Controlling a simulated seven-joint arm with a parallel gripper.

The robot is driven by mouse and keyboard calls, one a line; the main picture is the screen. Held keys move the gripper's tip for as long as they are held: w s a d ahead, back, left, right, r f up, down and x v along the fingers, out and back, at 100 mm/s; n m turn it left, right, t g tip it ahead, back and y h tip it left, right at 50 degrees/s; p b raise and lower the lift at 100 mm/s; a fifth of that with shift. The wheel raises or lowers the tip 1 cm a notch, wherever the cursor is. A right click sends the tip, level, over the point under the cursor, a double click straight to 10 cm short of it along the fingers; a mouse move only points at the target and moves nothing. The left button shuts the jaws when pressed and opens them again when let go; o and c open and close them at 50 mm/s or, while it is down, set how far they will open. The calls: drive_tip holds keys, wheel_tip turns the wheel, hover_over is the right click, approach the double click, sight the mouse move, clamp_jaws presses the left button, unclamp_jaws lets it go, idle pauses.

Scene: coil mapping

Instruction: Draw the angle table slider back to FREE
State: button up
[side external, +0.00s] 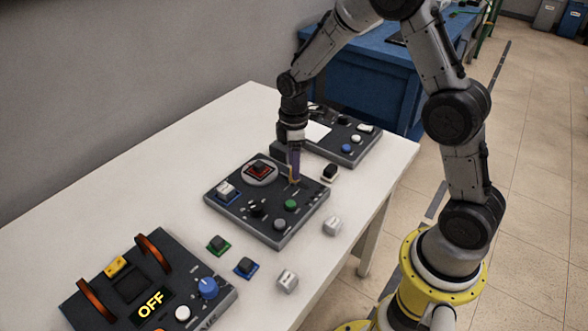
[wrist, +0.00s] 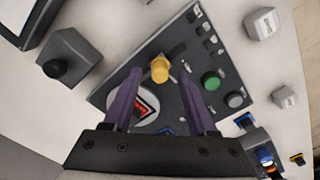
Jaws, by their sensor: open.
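The angle table panel (side external: 240,222) is a dark console in the middle of the white table. It carries a round pale disc with a red and black square (side external: 259,171), which also shows partly in the wrist view (wrist: 143,104). A yellow knob (wrist: 160,69), which looks like the slider's handle, stands on the panel beside the disc. My gripper (side external: 294,179) points down over the panel's far right part. In the wrist view its purple fingers (wrist: 160,78) are open, with the knob between their tips. I cannot tell whether they touch it. The FREE marking is not readable.
The panel also has a green button (side external: 291,204) and a grey button (side external: 280,224). Another dark panel (side external: 345,140) stands behind. A console reading OFF (side external: 152,303) is at front left. Small loose blocks, including a white one (side external: 332,225), lie along the table's right side.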

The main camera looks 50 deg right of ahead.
drive_tip(key=shift+f, duration=1.15)
clamp_jaws()
drive_tip(key=shift+r, duration=0.1)
idle(0.5)
